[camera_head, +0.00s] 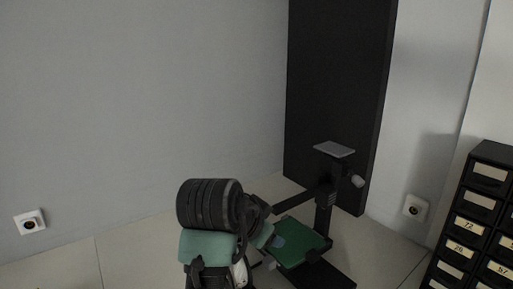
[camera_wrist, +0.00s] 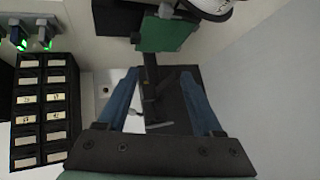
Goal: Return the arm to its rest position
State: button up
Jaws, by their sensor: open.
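My arm (camera_head: 210,205), with black ribbed and teal links, is folded low at the bottom centre of the head view. My gripper (camera_wrist: 158,78) shows in the wrist view with two blue fingers spread apart. It is open, with nothing held between the fingers. The fingers cannot be clearly made out in the head view. Beyond the gap between them, the wrist view shows a black stand with a green plate (camera_wrist: 165,34), which looks upside down there. I cannot tell the distance to it.
In the head view, the green plate (camera_head: 300,243) and black stand (camera_head: 323,210) are close to the right of my arm. A dark panel (camera_head: 335,95) stands behind. A black drawer cabinet (camera_head: 478,215) is at far right. The left wall side is clear.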

jog(key=s+d+r+n+t, duration=0.1)
jog(key=s+r+n+t, duration=0.1)
jog(key=r+t, duration=0.65)
jog(key=s+r+n+t, duration=0.2)
jog(key=r+t, duration=0.1)
jog(key=r, duration=1)
jog(key=s+a+r+n+t+y, duration=0.1)
jog(key=s+r+n+t, duration=0.1)
jog(key=s+r+t, duration=0.2)
jog(key=s+a+r+n+t+y, duration=0.1)
jog(key=s+r+n+t+y, duration=0.1)
jog(key=s+r, duration=0.7)
jog(key=s+t, duration=0.1)
jog(key=s, duration=0.2)
jog(key=shift+a+r+n+t+y, duration=0.2)
jog(key=shift+a+n+t+y, duration=0.1)
jog(key=shift+n+t, duration=0.1)
jog(key=shift+s, duration=0.1)
